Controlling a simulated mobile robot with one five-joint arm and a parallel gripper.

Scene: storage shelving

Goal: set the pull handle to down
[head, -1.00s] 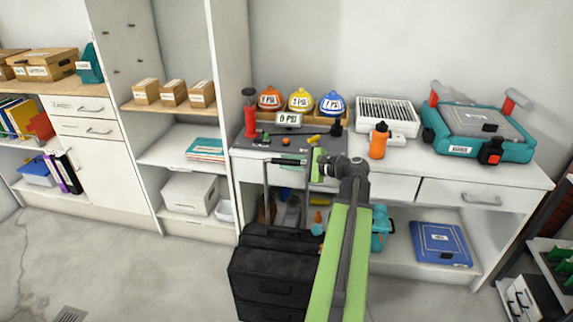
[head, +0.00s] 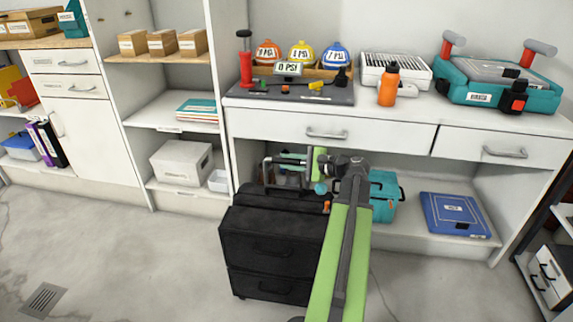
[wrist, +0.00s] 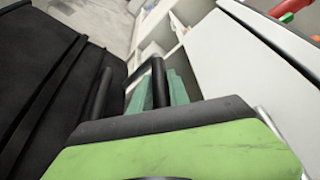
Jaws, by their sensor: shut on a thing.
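The black wheeled case (head: 270,240) stands on the floor in front of the workbench. Its pull handle (head: 268,170) rises a short way above the case top, with its grip bar roughly level. My gripper (head: 292,160) is at the grip bar and shut on the pull handle; its fingers hide part of the bar. In the wrist view, the black case (wrist: 35,80) fills the left side, and a dark rod of the pull handle (wrist: 100,95) shows beyond the green edge of my gripper. The closed fingertips are hard to make out there.
The workbench drawer front (head: 290,127) is just above and behind the handle. A teal case (head: 384,195) and a blue case (head: 455,215) lie on the lower shelf. An orange bottle (head: 388,84) stands on the bench. The floor to the left is clear.

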